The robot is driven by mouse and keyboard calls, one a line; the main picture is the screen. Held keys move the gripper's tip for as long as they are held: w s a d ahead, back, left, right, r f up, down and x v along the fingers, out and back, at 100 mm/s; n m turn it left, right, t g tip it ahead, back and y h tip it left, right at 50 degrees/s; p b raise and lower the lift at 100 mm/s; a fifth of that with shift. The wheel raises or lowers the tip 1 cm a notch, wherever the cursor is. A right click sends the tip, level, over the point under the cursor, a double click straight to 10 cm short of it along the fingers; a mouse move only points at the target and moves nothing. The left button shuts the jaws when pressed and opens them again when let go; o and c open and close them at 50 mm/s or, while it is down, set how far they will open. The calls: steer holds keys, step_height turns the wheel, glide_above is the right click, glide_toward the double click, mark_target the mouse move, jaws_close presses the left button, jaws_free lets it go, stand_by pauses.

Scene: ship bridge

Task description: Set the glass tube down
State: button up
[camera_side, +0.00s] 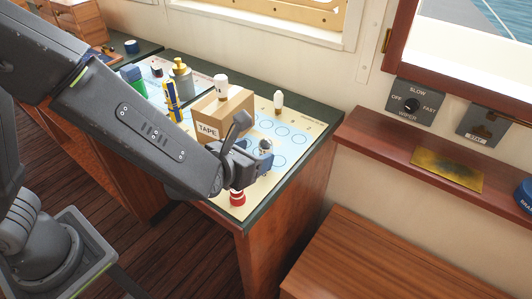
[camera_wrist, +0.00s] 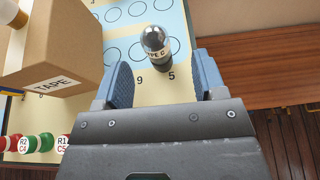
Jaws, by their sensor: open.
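The glass tube (camera_wrist: 154,40) has a silvery dome, a pale printed band and a dark base. In the wrist view it stands on the pale mat (camera_wrist: 184,85) with blue circles, close to the printed numbers 9 and 5. My gripper (camera_wrist: 163,68) has its two blue fingers apart, with nothing clamped between them; the tube shows just beyond the fingertips, roughly midway. In the side view the tube's dome (camera_side: 265,144) shows beside my gripper (camera_side: 262,160), whose fingers partly hide the tube's lower part.
Another white tube (camera_side: 278,100) stands behind. A red-based item (camera_side: 237,197) sits near the front edge. Blue circles right of the box look clear.

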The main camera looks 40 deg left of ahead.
mark_target(271, 143)
steer(key=x, duration=0.7)
steer(key=shift+w+a+r, duration=0.15)
steer(key=shift+w+a, duration=0.1)
steer(key=shift+w, duration=0.25)
steer(key=c, duration=1.1)
steer(key=shift+o, duration=0.2)
steer(key=shift+r, duration=0.15)
